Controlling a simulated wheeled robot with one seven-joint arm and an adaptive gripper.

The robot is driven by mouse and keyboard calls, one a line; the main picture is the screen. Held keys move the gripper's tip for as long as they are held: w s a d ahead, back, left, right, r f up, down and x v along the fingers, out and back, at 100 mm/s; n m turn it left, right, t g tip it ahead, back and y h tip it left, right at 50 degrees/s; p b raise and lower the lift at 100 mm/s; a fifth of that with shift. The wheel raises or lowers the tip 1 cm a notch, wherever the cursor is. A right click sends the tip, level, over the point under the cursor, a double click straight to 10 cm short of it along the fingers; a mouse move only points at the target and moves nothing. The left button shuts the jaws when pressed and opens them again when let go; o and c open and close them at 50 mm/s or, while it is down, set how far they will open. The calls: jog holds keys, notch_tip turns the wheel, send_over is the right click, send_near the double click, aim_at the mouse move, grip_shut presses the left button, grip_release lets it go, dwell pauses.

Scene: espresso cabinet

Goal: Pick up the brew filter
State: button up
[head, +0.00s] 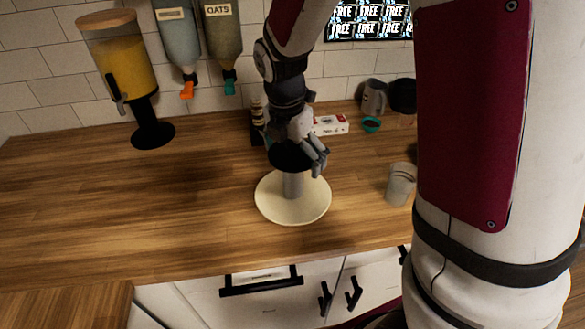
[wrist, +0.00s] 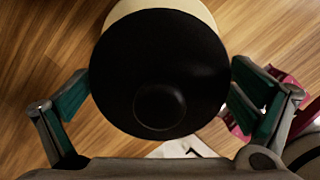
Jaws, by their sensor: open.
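A round black piece with a raised round knob, likely the brew filter, fills the middle of the wrist view (wrist: 160,50). In the head view this black top (head: 283,156) sits on a grey upright cylinder (head: 293,186) above a cream round plate (head: 268,205) on the counter. I cannot tell whether these are one object. My gripper (head: 312,157) is right over and around the black top. In the wrist view my gripper (wrist: 160,72) is open, with one green-padded finger on each side of the black disc. Whether the fingers touch it is unclear.
A juice dispenser (head: 125,68) stands back left, and two wall dispensers hang beside it. A clear cup (head: 400,184), a teal-rimmed bowl (head: 371,125), a white box (head: 331,125) and a grey mug (head: 374,97) are to the right. The left counter is clear.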

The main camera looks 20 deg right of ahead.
jog(key=c, duration=1)
jog(key=shift+o, duration=0.2)
